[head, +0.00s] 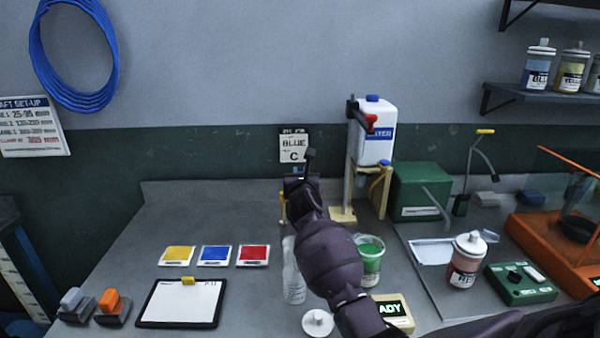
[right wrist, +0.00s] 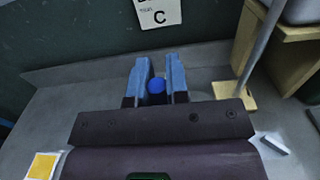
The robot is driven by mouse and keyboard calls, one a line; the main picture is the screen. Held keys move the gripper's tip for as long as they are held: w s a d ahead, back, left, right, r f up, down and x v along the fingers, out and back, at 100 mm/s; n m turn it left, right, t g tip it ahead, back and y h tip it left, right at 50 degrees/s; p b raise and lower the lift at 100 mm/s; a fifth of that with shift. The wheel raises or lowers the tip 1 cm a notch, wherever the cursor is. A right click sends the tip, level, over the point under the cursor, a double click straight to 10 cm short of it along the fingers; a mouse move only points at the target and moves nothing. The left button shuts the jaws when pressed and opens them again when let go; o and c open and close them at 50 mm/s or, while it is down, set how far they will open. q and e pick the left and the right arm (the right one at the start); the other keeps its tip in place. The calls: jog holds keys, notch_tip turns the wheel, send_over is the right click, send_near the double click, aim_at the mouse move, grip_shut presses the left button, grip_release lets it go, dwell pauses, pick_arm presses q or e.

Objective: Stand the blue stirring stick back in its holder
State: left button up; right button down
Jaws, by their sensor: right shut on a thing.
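My right gripper (head: 298,178) is at the back of the bench, in front of the wall card marked BLUE C. In the right wrist view its two fingers (right wrist: 157,84) are shut on the blue stirring stick (right wrist: 157,86). Only the stick's round blue end shows between the fingers; its shaft is hidden. In the head view a small blue spot shows at the gripper. I cannot make out the holder; my arm covers much of that area. My left gripper is not in view.
A green-filled cup (head: 371,262) and a clear bottle (head: 290,272) stand beside my arm. A stand with a white water container (head: 376,130) and a green box (head: 421,190) are to the right. Colour cards and a clipboard (head: 180,303) lie left; bench behind them is clear.

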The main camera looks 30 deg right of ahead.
jog(key=shift+f+b, duration=0.85)
jog(key=shift+f, duration=1.15)
jog(key=c, duration=1.1)
grip_release()
jog(key=shift+o, duration=0.3)
jog(key=shift+s, duration=0.1)
